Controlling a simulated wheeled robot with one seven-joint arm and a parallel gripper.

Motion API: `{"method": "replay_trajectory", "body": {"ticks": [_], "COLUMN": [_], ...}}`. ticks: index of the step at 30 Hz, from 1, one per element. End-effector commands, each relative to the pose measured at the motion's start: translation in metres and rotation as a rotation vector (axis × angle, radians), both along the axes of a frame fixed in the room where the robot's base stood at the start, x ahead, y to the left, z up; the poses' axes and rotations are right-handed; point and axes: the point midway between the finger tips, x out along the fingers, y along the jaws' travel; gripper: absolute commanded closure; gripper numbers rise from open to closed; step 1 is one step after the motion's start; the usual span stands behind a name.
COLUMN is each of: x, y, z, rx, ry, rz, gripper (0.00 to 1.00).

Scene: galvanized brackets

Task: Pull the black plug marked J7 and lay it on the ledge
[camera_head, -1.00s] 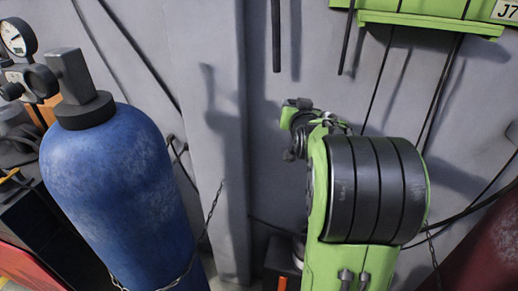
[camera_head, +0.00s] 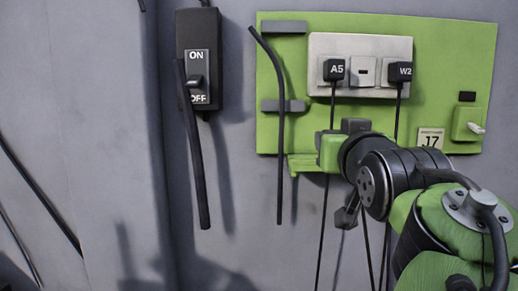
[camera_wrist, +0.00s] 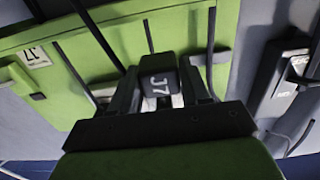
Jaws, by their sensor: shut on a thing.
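The black plug marked J7 (camera_wrist: 158,84) is between the two dark fingers of my gripper (camera_wrist: 166,90) in the wrist view. My gripper is shut on it. In the head view my wrist (camera_head: 352,150) hides the plug and fingertips. The green ledge (camera_head: 303,163) shows at the panel's lower edge, just left of my wrist and partly behind it. The pale socket plate (camera_head: 325,50) above carries the plugs A5 (camera_head: 334,69) and W2 (camera_head: 400,71), with an empty socket (camera_head: 363,70) between them.
A J7 tag (camera_head: 431,138) is on the green panel (camera_head: 473,48), right of my wrist. A black ON/OFF switch (camera_head: 198,60) is on the wall at left. Loose black cables hang left of the panel and below the plugs.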

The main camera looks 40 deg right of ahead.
Motion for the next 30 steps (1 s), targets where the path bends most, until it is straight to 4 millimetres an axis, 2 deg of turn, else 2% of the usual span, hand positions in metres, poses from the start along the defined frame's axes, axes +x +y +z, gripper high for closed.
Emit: {"method": "replay_trajectory", "body": {"ticks": [28,30], "x": [0.063,0.063], "y": [-0.063,-0.062], "z": [-0.008,-0.017], "rx": [0.003,0.001], "ry": [0.001,0.000], "rz": [0.002,0.002], "gripper": [1.00,1.00]}}
